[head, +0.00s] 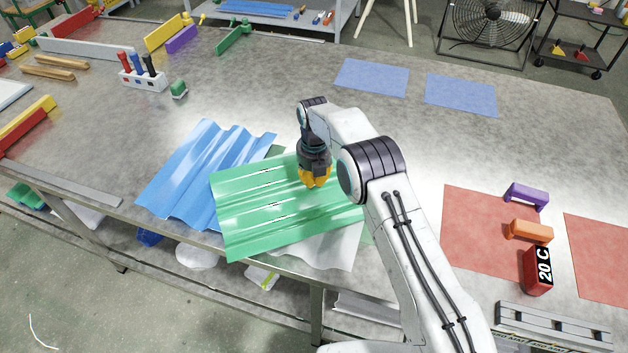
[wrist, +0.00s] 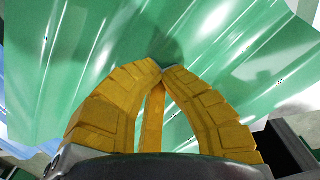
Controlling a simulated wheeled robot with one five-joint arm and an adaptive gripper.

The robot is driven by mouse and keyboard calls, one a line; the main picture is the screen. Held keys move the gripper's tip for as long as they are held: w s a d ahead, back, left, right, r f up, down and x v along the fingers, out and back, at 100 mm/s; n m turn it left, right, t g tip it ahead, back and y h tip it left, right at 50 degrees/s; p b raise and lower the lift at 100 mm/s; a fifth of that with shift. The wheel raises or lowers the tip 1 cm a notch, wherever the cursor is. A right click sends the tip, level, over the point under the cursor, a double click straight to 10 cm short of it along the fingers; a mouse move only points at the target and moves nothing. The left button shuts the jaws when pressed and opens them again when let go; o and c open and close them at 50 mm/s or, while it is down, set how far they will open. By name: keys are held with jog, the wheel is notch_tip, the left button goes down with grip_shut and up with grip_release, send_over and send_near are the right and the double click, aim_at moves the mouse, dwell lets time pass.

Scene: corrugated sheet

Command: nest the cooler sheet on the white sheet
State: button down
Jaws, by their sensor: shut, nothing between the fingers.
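A green corrugated sheet (head: 275,213) lies on the bench, turned at an angle, on top of a white sheet (head: 335,248) that shows at its front right. The green sheet's left side lies over the edge of a blue corrugated sheet (head: 190,175). The green sheet fills most of the wrist view (wrist: 60,60), with a blue strip at its left edge. My gripper (head: 314,184) is over the green sheet's upper right part. Its yellow fingers (wrist: 162,68) meet at the tips with nothing between them. I cannot tell whether they touch the sheet.
Two blue mats (head: 372,77) lie at the back. A marker holder (head: 143,78) stands at the back left.

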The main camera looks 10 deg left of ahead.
aim_at(315, 187)
jog(key=shift+s+d+f+b, duration=0.1)
jog(key=shift+s+f+b, duration=0.1)
jog(key=shift+f+b, duration=0.6)
jog(key=shift+s+d+f+b, duration=0.1)
jog(key=shift+s+f+b, duration=0.05)
jog(key=shift+f+b, duration=0.65)
jog(key=c, duration=1.9)
grip_release()
jog(key=shift+c, duration=0.2)
jog(key=o, duration=0.6)
jog(key=shift+f, duration=0.1)
jog(key=shift+w+a+r, duration=0.1)
jog(key=shift+r, duration=0.45)
notch_tip(315, 187, up, 13)
